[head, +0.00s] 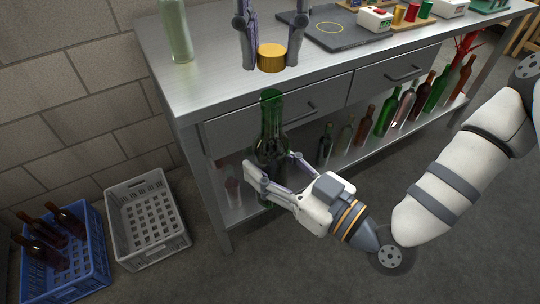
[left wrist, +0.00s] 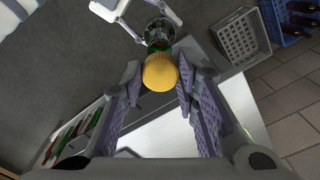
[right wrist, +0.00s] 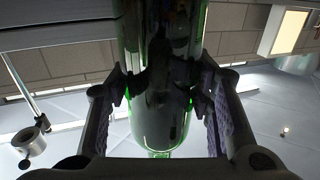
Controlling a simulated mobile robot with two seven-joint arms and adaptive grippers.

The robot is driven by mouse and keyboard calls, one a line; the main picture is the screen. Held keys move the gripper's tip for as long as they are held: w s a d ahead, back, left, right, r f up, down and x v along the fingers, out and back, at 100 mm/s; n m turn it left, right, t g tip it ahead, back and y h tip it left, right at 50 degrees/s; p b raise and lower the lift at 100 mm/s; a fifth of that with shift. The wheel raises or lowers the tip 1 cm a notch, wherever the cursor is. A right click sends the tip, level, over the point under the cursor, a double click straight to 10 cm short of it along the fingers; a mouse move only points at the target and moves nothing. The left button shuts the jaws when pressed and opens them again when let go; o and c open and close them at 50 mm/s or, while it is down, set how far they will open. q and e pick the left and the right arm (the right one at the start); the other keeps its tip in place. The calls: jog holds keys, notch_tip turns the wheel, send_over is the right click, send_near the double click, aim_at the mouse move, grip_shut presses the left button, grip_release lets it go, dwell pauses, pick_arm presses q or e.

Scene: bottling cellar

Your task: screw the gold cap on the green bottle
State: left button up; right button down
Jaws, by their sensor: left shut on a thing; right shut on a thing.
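The gold cap (head: 271,58) is held between the fingers of my left gripper (head: 271,64), which is shut on it and points down. In the left wrist view the cap (left wrist: 160,72) sits between the two finger pads. The green bottle (head: 271,120) stands upright in front of the bench drawers. My right gripper (head: 274,166) is shut around its body. The cap is above the bottle mouth, with a visible gap between them in the head view. In the left wrist view the cap partly covers the bottle (left wrist: 160,33). The right wrist view shows the bottle body (right wrist: 160,95) between the fingers.
The steel bench (head: 215,70) is behind the bottle. A clear bottle (head: 176,30) and a dark tray (head: 335,30) are on it. Several bottles line the lower shelf. A grey crate (head: 150,255) and a blue crate (head: 85,285) stand on the floor at left.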

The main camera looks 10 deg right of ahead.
aim_at(272, 95)
pick_arm(q)
jog(key=shift+f, duration=1.2)
jog(key=shift+s, duration=0.1)
jog(key=shift+f, duration=0.85)
jog(key=shift+f, duration=0.55)
